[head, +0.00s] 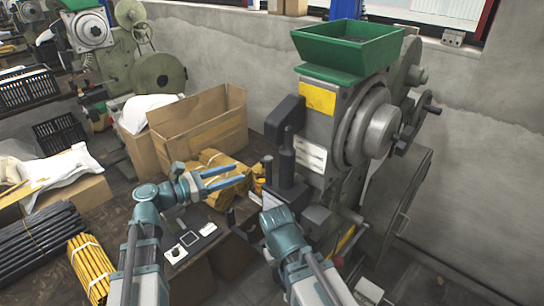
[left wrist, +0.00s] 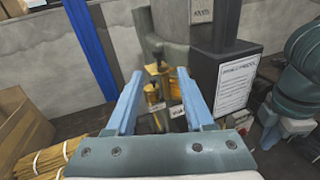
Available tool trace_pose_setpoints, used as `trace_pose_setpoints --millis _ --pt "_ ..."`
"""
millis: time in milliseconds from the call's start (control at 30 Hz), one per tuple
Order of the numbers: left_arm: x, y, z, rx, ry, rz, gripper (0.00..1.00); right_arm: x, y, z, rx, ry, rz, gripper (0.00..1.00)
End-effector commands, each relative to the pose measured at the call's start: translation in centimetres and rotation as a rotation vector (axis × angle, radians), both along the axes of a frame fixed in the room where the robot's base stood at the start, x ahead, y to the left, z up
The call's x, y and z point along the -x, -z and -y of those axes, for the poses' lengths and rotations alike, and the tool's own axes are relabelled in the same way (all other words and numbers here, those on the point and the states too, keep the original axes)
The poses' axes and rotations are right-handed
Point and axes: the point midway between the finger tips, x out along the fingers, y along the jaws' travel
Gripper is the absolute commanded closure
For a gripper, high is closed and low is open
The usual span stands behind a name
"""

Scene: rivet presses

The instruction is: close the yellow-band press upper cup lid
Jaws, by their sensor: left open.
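The press (head: 345,125) with a yellow plate (head: 317,98) on its front stands right of centre, under a green hopper. My left gripper (head: 236,175) is open and empty, its blue fingers pointing right toward small yellow parts (head: 258,184) low on the press's left side. In the left wrist view the open fingers (left wrist: 160,75) frame small gold-yellow cup-like parts (left wrist: 152,93), with white tags below them. These parts look apart from the fingers. I cannot tell which part is the upper cup lid, or how far it is open.
A dark post with a printed sheet (left wrist: 235,85) stands right of the left fingers. An open cardboard box (head: 195,130) and wrapped yellow bundles (head: 215,172) lie left of the press. A small table with dark devices (head: 190,238) is below the left gripper. Another press stands behind left.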

Motion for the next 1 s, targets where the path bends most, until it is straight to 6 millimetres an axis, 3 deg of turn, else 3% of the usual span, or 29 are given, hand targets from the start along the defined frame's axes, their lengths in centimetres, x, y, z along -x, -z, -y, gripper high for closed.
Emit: trace_pose_setpoints --millis 200,367,800,1000 --pt "-0.3 -0.8 -0.3 0.055 -0.01 -0.027 0.47 0.0 0.0 0.0 0.0 0.0 0.0 1.0" --pt "-0.8 -0.8 0.8 0.052 -0.007 -0.025 0.47 0.0 0.0 0.0 0.0 0.0 0.0 1.0" --pt "-4.8 -0.8 8.3 0.05 -0.005 -0.023 0.47 0.0 0.0 0.0 0.0 0.0 0.0 1.0" --pt "-6.1 -0.7 10.7 0.05 -0.008 -0.024 0.47 0.0 0.0 0.0 0.0 0.0 0.0 1.0"
